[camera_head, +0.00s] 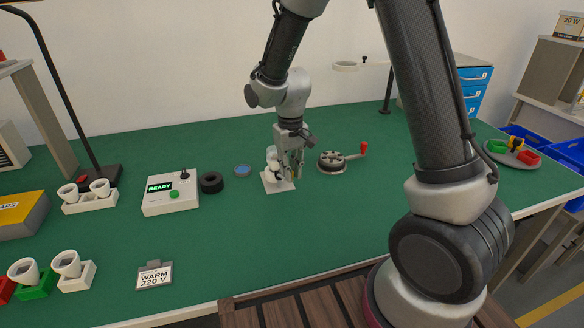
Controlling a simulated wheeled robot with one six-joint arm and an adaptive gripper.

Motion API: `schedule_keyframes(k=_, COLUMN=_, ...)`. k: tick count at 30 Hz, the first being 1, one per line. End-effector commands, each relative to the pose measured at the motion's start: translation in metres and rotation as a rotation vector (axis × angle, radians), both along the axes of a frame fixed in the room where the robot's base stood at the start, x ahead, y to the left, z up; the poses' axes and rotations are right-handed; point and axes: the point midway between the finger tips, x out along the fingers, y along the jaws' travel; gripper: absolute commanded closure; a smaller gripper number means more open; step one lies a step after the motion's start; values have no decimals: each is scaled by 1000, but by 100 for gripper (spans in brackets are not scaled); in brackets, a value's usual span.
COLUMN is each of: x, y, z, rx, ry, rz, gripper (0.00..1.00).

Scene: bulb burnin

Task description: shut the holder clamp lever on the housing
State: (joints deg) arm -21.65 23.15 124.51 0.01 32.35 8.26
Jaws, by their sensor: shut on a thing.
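The holder has a white base plate (276,187) on the green bench. The white housing (271,166) stands upright on it, partly hidden behind my gripper. My gripper (291,172) points down at the right side of the housing, low over the plate. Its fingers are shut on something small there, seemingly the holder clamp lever. The fingers cover the lever, so its angle cannot be told.
A round dark fixture (332,161) with a red-knobbed crank stands close to the right. To the left lie a blue disc (242,170), a black ring (211,182) and a READY box (170,193). The front middle is clear except for a WARM 220 V sign (155,275).

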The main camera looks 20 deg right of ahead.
Motion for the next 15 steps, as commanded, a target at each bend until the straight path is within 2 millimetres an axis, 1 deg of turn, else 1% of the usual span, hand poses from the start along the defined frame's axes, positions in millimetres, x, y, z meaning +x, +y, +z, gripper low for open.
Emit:
schedule_keyframes(k=6, x=-2, y=3, z=0, rx=0, ry=-2, rz=-82, gripper=100)
schedule_keyframes(k=15, x=-2, y=5, z=0, rx=0, ry=-2, rz=-118, gripper=100)
